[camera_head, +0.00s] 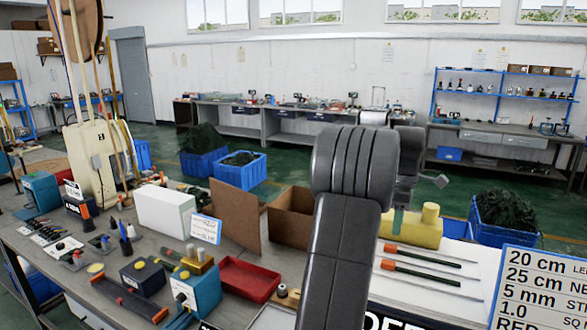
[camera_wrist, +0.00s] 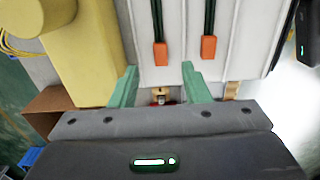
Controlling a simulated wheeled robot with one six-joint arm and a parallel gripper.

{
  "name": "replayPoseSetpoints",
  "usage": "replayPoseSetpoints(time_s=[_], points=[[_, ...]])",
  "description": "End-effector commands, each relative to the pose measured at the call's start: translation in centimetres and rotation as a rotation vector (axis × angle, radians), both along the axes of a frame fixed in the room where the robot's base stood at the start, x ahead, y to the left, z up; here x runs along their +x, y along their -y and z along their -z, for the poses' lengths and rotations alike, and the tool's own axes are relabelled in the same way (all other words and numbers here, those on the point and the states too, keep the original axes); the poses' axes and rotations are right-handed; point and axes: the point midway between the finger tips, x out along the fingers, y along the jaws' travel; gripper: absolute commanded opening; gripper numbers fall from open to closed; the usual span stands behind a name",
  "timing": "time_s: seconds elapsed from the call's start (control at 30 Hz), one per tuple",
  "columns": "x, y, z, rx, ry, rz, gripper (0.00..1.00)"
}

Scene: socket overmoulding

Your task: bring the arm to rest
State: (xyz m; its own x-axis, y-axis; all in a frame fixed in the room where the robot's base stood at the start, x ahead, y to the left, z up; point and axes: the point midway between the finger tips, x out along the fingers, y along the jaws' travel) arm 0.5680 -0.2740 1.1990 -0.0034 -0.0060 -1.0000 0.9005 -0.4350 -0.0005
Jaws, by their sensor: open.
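My gripper shows in the wrist view (camera_wrist: 158,92) with its two green fingers apart and nothing between them. It is above the bench, near a white board (camera_wrist: 215,45) that carries cables with orange ends (camera_wrist: 160,53). A yellow block with a round knob (camera_wrist: 85,60) is left of the fingers. In the head view my arm rises across the middle of the bench and hides part of it. The yellow block (camera_head: 412,232) stands just right of the arm there. The gripper's fingers are mostly hidden in the head view.
A red tray (camera_head: 248,280), a blue machine (camera_head: 196,290), a white box (camera_head: 165,212) and a cardboard box (camera_head: 290,215) stand left of my arm. Cables with orange ends (camera_head: 430,255) lie on the right. A sign (camera_head: 540,285) stands at the right front.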

Motion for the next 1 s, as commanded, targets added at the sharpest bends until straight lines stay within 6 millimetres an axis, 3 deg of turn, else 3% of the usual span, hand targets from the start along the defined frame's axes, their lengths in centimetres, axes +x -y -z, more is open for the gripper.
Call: replayPoseSetpoints(time_s=[0.2,0.37,0.4,0.6,1.0], points=[[-0.1,0.0,4.4,0.002,-0.004,0.000,0.43],[-0.1,0.0,6.8,0.000,-0.001,0.000,0.43],[0.0,0.1,5.5,-0.002,0.004,0.000,0.43],[0.0,0.0,4.0,-0.001,0.002,0.000,0.43],[0.0,0.0,3.8,0.000,0.000,0.000,0.43]])
